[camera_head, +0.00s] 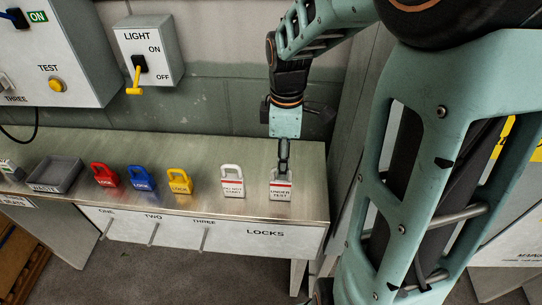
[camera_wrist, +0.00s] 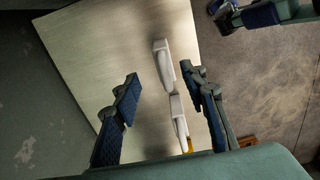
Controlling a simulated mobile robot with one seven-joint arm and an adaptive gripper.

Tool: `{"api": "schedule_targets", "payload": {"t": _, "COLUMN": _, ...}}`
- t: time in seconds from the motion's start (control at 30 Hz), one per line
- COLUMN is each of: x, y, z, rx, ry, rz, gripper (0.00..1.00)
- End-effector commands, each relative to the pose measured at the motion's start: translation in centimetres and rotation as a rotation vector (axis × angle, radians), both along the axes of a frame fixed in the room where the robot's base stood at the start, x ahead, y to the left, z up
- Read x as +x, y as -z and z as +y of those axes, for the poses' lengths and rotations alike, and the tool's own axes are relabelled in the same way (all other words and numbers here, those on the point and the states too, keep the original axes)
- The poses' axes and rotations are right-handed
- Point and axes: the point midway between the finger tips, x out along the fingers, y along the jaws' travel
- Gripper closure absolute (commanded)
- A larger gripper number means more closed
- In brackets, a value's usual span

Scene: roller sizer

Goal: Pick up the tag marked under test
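The tag marked under test (camera_head: 280,190) is white with a red stripe and stands at the right end of the row on the bench. My gripper (camera_head: 284,168) is right above it and hides its upper part in the head view. In the wrist view my gripper (camera_wrist: 164,77) is open, with a finger on each side of this white tag (camera_wrist: 162,62) and visible gaps between. The tag's lettering cannot be read in the wrist view.
A similar do not start tag (camera_head: 232,184) stands just left, then yellow (camera_head: 179,181), blue (camera_head: 141,180) and red (camera_head: 104,175) locks. A grey tray (camera_head: 56,175) lies farther left. The bench's (camera_head: 310,185) right edge is close to the tag. A light switch box (camera_head: 150,50) hangs behind.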

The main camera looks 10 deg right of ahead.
Motion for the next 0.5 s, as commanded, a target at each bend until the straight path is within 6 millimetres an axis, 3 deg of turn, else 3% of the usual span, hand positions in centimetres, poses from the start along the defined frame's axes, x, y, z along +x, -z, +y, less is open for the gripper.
{"api": "schedule_targets", "payload": {"t": 0.1, "x": -0.1, "y": 2.2, "z": 0.1, "rx": 0.001, "ry": 0.0, "rz": 0.004, "gripper": 0.61}}
{"api": "schedule_targets", "payload": {"t": 0.37, "x": -0.1, "y": 4.3, "z": 0.2, "rx": 0.0, "ry": 0.002, "rz": 0.001, "gripper": 0.61}}
{"api": "schedule_targets", "payload": {"t": 0.5, "x": -0.5, "y": 6.4, "z": 0.5, "rx": 0.001, "ry": 0.002, "rz": 0.004, "gripper": 0.61}}
